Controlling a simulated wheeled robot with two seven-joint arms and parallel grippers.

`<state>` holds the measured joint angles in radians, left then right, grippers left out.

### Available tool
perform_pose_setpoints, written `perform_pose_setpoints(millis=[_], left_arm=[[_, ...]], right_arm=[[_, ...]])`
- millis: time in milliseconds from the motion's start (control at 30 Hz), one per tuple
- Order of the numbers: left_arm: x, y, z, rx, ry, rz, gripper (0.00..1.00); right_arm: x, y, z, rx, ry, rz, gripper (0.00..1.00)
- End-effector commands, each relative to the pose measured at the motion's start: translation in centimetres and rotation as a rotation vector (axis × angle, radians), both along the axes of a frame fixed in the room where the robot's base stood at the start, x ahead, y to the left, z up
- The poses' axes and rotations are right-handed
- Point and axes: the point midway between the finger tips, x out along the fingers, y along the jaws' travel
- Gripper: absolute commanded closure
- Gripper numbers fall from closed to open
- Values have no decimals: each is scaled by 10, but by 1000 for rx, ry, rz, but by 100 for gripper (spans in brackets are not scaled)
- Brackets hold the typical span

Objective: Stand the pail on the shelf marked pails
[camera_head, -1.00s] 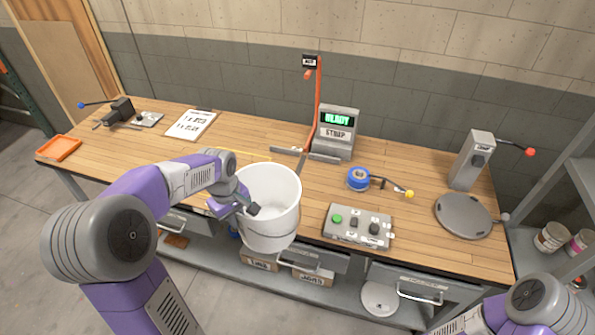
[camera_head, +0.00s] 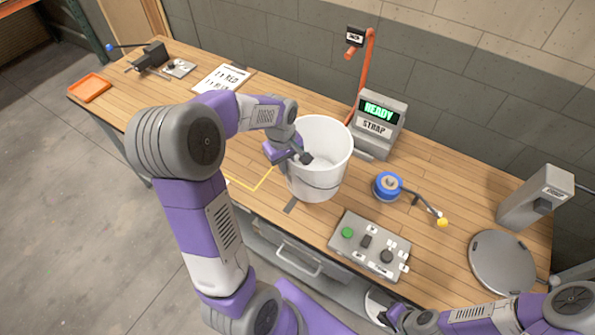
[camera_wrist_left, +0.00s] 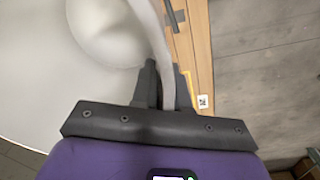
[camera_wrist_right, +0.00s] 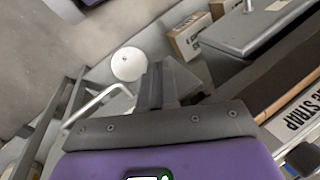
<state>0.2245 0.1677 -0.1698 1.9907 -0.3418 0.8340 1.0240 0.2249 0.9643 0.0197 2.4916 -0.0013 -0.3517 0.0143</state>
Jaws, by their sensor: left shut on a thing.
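The white pail (camera_head: 320,185) is upright over the front part of the wooden bench, beside the yellow outline on its top. I cannot tell whether its base touches the bench. My left gripper (camera_head: 303,157) is shut on the pail's rim at its near left side. In the left wrist view the rim (camera_wrist_left: 158,50) passes between the fingers (camera_wrist_left: 162,88). My right gripper (camera_head: 392,318) is low at the bench's front right; its fingers (camera_wrist_right: 158,85) look closed and empty in the right wrist view. No shelf marked pails is readable now.
Around the pail are the strapping post with a READY screen (camera_head: 380,115), a blue roll (camera_head: 387,186), a button box (camera_head: 370,245) and a grey round plate (camera_head: 502,262). Below the bench, a white disc (camera_wrist_right: 128,64) and boxes (camera_wrist_right: 188,35) lie on a lower shelf. Open floor (camera_head: 60,230) is at left.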

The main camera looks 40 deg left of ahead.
Motion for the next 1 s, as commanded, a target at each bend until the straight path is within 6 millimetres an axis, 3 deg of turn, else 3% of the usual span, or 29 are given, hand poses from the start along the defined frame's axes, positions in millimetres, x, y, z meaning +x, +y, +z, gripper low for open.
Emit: perform_pose_setpoints(millis=[433,867,900,1000], left_arm=[[0,0,-56,-1,-1,0,100],[1,0,-63,0,-3,0,100],[0,0,-63,-1,-2,0,81],[0,0,-62,-1,-2,0,66]], right_arm=[[0,0,-7,0,-1,0,100],[1,0,-11,0,-1,0,100],[1,0,-10,0,-1,0,100],[0,0,-10,0,-1,0,100]])
